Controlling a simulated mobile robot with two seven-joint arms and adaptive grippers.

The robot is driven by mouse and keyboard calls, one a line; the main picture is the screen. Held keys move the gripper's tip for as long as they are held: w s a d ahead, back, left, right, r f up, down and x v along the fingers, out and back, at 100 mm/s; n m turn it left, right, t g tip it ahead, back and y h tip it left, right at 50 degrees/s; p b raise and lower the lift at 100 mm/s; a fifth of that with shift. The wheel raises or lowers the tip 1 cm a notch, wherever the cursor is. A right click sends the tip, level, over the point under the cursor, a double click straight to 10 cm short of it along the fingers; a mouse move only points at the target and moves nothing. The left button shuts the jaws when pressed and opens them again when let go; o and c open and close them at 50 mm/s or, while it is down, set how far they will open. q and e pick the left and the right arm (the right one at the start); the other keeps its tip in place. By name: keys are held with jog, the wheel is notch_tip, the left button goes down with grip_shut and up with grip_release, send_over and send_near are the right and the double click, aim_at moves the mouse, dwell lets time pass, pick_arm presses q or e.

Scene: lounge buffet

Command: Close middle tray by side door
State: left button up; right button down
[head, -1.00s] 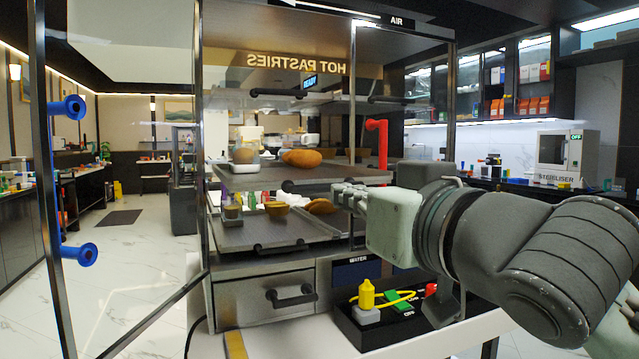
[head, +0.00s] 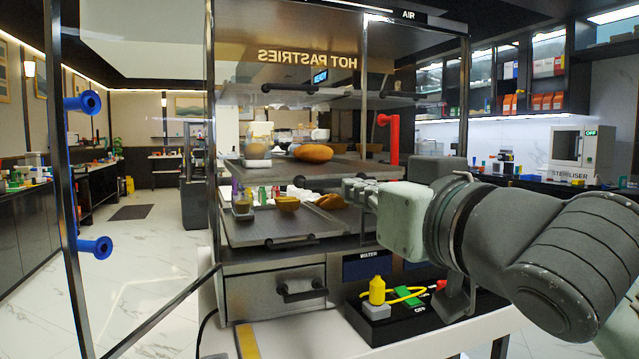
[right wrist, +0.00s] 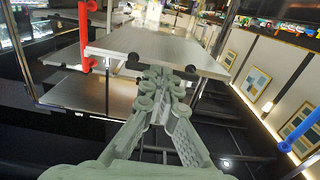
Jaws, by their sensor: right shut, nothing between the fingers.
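The middle tray (head: 345,166) juts from the front of the hot-pastries cabinet, carrying a brown loaf (head: 314,153) and jars. Its front edge and two dark handle mounts also show in the right wrist view (right wrist: 165,45). My right gripper (head: 352,189) is shut and empty, at the tray's front edge near its handle; in the wrist view its fingertips (right wrist: 160,75) sit between the mounts. I cannot tell whether they touch. The glass side door (head: 140,190) stands open at left, with blue handles (head: 95,248). My left gripper is not in view.
A lower tray (head: 270,230) with pastries juts out below, above a drawer (head: 275,293). A red handle (head: 394,135) rises on the right. A black box (head: 400,325) with a yellow cable sits on the counter.

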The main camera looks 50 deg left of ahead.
jog(key=shift+w+a, duration=0.1)
jog(key=shift+a, duration=0.05)
dwell(0.5)
jog(key=shift+w+a, duration=0.2)
jog(key=shift+a, duration=0.25)
jog(key=shift+w+a+p, duration=0.1)
jog(key=shift+a+p, duration=0.2)
